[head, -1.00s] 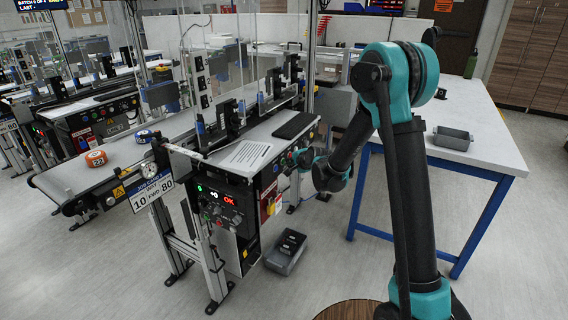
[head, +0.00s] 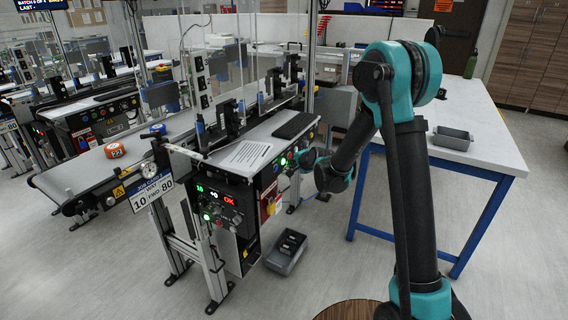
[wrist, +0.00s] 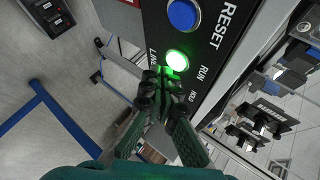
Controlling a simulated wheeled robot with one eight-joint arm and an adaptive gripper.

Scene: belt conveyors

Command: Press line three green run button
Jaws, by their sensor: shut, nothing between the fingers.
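The tips partly cover the panel's lower part, and the line number is not readable. In the head view my gripper (head: 299,159) is at the front control panel of the nearest conveyor, small and partly hidden by my arm.
The near conveyor belt (head: 88,178) carries an orange puck (head: 114,151) and a blue-topped puck (head: 158,129). A control box (head: 224,205) shows lit digits and OK. A grey bin (head: 287,252) stands on the floor. A white table (head: 470,115) is at right.

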